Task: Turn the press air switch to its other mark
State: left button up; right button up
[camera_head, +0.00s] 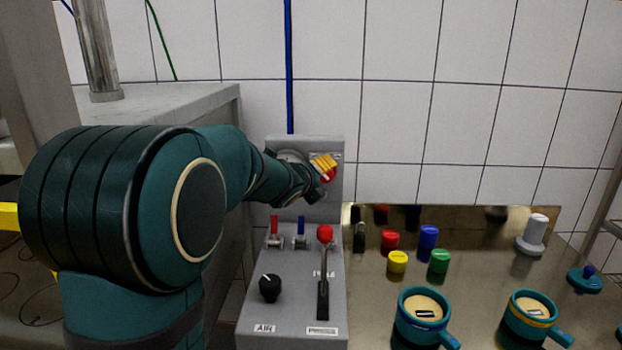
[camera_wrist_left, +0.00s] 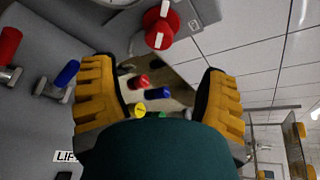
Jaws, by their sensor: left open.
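A black rotary knob (camera_head: 269,288) with a white pointer sits on the sloped grey control box, above a label reading AIR (camera_head: 265,329). Its pointer leans up and to the left; its marks are too small to read. My left gripper (camera_head: 322,166) is at the upright back panel, beside a red knob (camera_head: 329,175), away from the black knob. In the left wrist view the open yellow-padded fingers (camera_wrist_left: 160,95) have nothing between them, and the red knob (camera_wrist_left: 159,27) with a white bar shows beyond them. The black knob is not visible there. My right gripper is in neither view.
A red-ball lever (camera_head: 325,234) and small red (camera_head: 274,226) and blue (camera_head: 301,227) valve handles stand on the box. The shiny table right holds coloured caps (camera_head: 390,239) and two teal moulds (camera_head: 423,310), (camera_head: 530,312). A blue pipe (camera_head: 289,70) runs behind.

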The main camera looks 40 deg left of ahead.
pick_arm(q)
jog(key=shift+v, duration=1)
jog(key=shift+s+f, duration=0.1)
